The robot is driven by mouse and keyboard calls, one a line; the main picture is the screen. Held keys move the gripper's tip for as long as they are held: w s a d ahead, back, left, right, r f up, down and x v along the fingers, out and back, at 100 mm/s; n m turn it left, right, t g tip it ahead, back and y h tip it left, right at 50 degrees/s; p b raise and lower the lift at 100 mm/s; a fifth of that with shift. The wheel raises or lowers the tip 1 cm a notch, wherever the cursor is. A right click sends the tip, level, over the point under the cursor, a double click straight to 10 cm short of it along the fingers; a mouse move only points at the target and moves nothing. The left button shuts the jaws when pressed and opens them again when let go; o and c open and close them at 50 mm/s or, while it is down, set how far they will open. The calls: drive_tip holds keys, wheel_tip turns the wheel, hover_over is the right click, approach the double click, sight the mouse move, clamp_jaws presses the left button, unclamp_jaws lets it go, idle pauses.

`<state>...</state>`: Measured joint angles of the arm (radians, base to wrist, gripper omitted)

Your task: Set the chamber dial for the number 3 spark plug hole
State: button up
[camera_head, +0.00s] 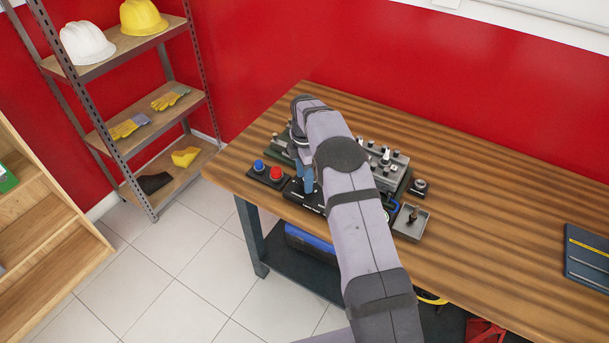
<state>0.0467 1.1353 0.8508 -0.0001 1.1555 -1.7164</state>
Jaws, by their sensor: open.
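The engine trainer (397,161), a grey block with several small fittings on top, stands on the wooden table, partly hidden behind my arm. A low black panel (315,205) lies in front of it. My gripper (308,184) is open and points down over this panel, its blue fingers close to it. I cannot tell whether they touch anything. No chamber dial can be made out; the panel under the fingers is largely covered. The spark plug hole numbers are too small to read.
A blue button and a red button (277,173) sit on a box left of my gripper. A small grey tray (411,222) holding a dark upright part is at the trainer's front right. A dark blue case (588,255) lies far right. The table between is clear.

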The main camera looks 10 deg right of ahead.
drive_tip(key=shift+f, duration=0.35)
drive_tip(key=c, duration=1.1)
drive_tip(key=shift+o, duration=0.2)
